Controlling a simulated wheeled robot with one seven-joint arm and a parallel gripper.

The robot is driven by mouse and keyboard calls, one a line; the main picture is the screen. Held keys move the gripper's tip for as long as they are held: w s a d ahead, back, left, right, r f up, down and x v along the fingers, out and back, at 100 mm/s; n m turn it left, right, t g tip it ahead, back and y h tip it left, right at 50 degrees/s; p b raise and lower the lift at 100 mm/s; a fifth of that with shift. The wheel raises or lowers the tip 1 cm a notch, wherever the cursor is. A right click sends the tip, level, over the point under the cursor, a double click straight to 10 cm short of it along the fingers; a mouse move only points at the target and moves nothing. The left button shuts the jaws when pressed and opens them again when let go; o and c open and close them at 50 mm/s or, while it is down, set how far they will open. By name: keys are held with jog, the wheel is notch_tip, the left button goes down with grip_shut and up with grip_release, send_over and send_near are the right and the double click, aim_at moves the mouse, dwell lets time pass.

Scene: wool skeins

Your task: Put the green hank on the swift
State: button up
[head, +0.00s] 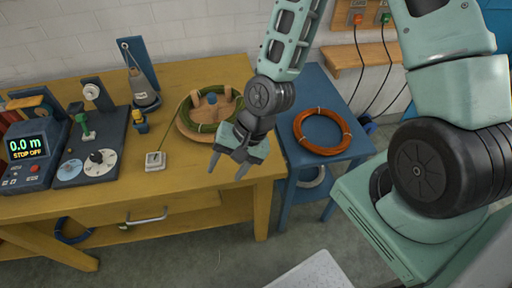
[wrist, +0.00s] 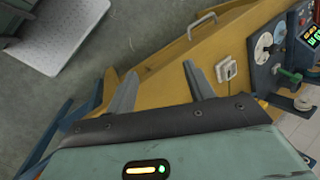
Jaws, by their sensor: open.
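The green hank (head: 186,110) is a dark green coil at the back right of the yellow table. It lies at the swift (head: 228,96), a round wooden piece with upright parts and a blue hub. The coil appears to lie around these parts; I cannot tell whether it is fully seated. My arm hides part of its right side. A thin green strand runs from it toward a small white block (head: 155,160). My gripper (head: 228,171) is open and empty, in front of the swift near the table's front edge. Its two fingers (wrist: 160,70) show apart in the wrist view.
An orange coil (head: 300,134) lies on the blue side table (head: 352,149) at right, with a grey coil below. A meter (head: 28,157), a blue winder (head: 112,160) and a cone stand (head: 145,75) occupy the yellow table's (head: 190,178) left. A drawer handle (wrist: 203,22) protrudes at the front.

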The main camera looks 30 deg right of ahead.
jog(key=s+r+n+h, duration=0.2)
jog(key=s+r+n, duration=0.3)
jog(key=r+n, duration=0.2)
jog(key=s+d+r+n+h, duration=0.1)
jog(key=s+r+n+h, duration=0.2)
jog(key=s+r+n, duration=0.3)
notch_tip(320, 180, up, 5)
jog(key=shift+s+f+n+g, duration=0.15)
jog(key=shift+s+n+g, duration=0.05)
jog(key=shift+n+g, duration=0.2)
